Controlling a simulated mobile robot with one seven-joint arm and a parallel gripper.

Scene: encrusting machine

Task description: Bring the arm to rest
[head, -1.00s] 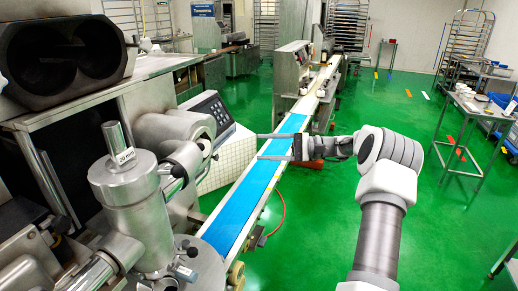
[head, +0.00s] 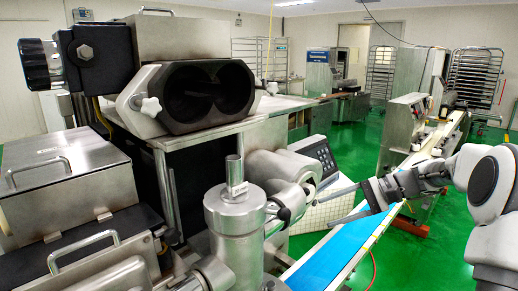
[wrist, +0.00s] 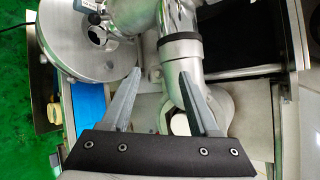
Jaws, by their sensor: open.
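My gripper (head: 325,211) is open and empty, with its two fingers apart. In the head view it reaches in from the right, over the blue conveyor belt (head: 345,250), and its fingertips point left toward the steel machine cylinder (head: 235,235). In the wrist view my gripper (wrist: 160,78) has a curved steel pipe (wrist: 181,60) beyond and beside its right finger. A round steel dish-like part (wrist: 85,45) lies beyond the left finger. I cannot tell how far the fingertips are from the machine.
A keypad panel (head: 320,160) stands close behind my gripper. The encrusting machine's dark twin-bore housing (head: 205,92) and steel cabinets fill the left. Green floor (head: 450,255) is open to the right of the conveyor. Rack trolleys (head: 474,75) stand at the back.

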